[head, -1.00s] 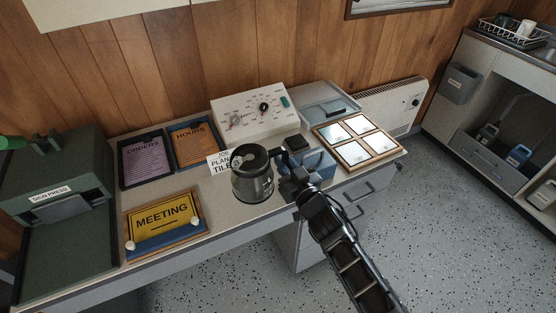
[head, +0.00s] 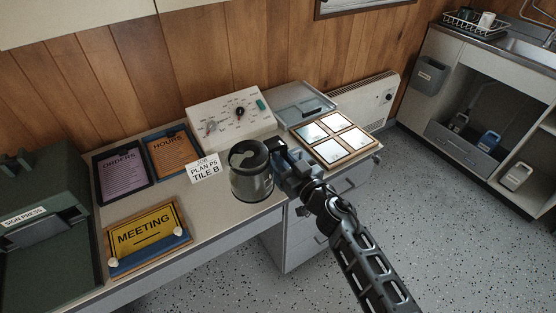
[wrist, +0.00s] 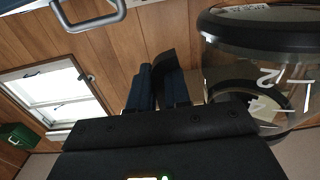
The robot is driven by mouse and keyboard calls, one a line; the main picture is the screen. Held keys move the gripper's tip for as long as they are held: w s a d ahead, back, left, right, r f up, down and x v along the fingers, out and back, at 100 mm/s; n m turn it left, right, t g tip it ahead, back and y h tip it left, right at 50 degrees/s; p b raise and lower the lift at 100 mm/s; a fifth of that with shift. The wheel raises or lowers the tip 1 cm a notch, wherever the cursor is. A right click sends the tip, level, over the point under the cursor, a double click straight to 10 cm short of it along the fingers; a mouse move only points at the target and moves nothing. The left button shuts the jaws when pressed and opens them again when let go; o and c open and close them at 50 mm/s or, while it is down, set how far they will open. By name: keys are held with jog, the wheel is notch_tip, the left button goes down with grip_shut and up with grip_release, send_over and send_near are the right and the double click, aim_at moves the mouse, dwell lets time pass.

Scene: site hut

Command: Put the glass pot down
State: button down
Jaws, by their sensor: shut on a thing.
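The glass pot (head: 252,181) is a clear, dark-tinted cylinder with a dark lid and a black handle. It is upright over the front part of the desk (head: 215,213); I cannot tell whether its base touches the top. My gripper (head: 275,148) is shut on the pot's handle, at the pot's right side. In the wrist view the pot (wrist: 255,62) fills the upper right with white marks on its glass, and the gripper's dark fingers (wrist: 158,88) are close together beside it.
Bare desktop lies between the MEETING sign and the pot.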

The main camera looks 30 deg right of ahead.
jog(key=shift+s+d+r, duration=0.5)
jog(key=shift+d+r, duration=0.2)
jog(key=shift+d, duration=0.15)
